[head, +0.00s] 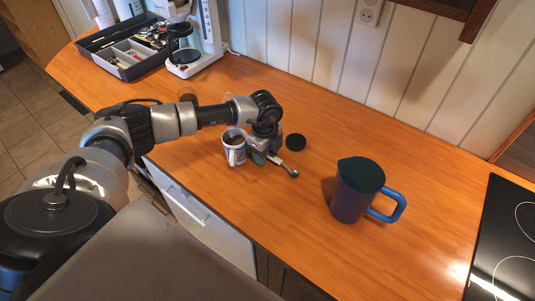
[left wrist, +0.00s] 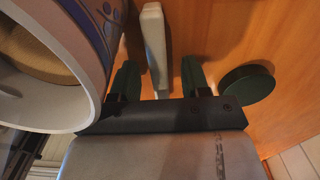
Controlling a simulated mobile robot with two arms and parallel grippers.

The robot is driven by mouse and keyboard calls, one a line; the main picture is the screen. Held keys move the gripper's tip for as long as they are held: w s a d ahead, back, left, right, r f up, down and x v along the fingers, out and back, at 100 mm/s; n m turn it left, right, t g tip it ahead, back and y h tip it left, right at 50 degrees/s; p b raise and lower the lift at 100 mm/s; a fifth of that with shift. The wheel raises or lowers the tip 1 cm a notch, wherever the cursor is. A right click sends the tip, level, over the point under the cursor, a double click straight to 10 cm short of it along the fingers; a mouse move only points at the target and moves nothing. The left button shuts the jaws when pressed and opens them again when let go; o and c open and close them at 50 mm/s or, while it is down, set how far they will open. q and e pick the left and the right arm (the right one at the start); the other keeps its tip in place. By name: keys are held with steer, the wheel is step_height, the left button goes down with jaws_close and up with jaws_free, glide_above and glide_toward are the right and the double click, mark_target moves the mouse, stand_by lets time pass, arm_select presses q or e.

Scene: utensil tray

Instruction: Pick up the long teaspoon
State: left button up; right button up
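The long teaspoon (head: 286,169) lies on the wooden counter, its round bowl end pointing right and toward the front in the head view. In the left wrist view a pale handle (left wrist: 154,45), which looks like the teaspoon's, runs between my left gripper's two dark fingers. My left gripper (head: 262,157) is low over the counter, pointing down at the handle end. In the left wrist view my left gripper (left wrist: 160,82) is open, with a narrow gap on each side of the handle. The handle's near end is hidden by the gripper body. My right gripper is not in view.
A patterned mug (head: 235,147) with brown content stands close beside the left gripper. A round dark lid (head: 296,142) lies on its other side. A dark pitcher (head: 355,195) with blue handle stands right. The utensil tray (head: 128,72) and coffee maker (head: 196,66) are back left.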

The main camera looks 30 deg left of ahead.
arm_select(q)
jaws_close()
steer(key=shift+r, duration=0.2)
